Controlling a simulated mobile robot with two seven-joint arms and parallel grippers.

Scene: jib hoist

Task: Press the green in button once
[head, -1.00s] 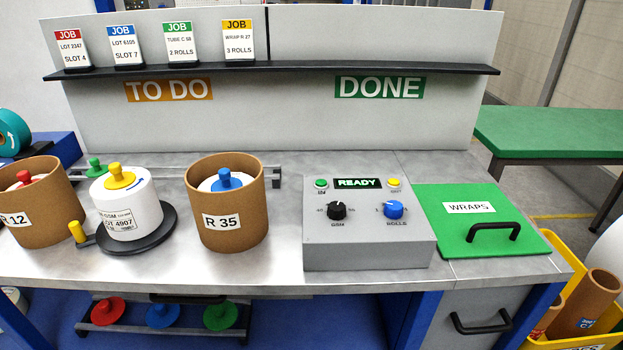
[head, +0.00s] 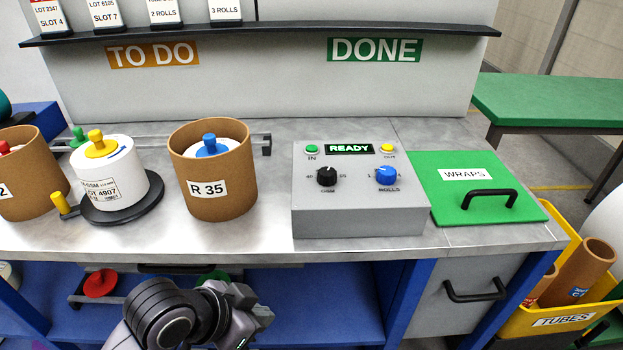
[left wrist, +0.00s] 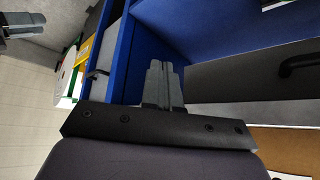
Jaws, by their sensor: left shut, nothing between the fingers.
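The green IN button (head: 312,149) is at the upper left of the grey control box (head: 358,222) on the bench. It is left of a display reading READY (head: 349,149). My left gripper (head: 262,312) is low in front of the bench edge, below and left of the box, touching nothing. Its fingers are shut and empty, and they also show in the left wrist view (left wrist: 165,66). The button is not visible in the left wrist view. A grey and black part at that view's upper left corner may be my right gripper; its jaw state is unclear.
A yellow button (head: 387,149), a black knob (head: 326,176) and a blue knob (head: 386,175) share the box. A brown tube marked R 35 (head: 222,200) stands to its left. A green WRAPS lid (head: 440,200) with a black handle lies to its right.

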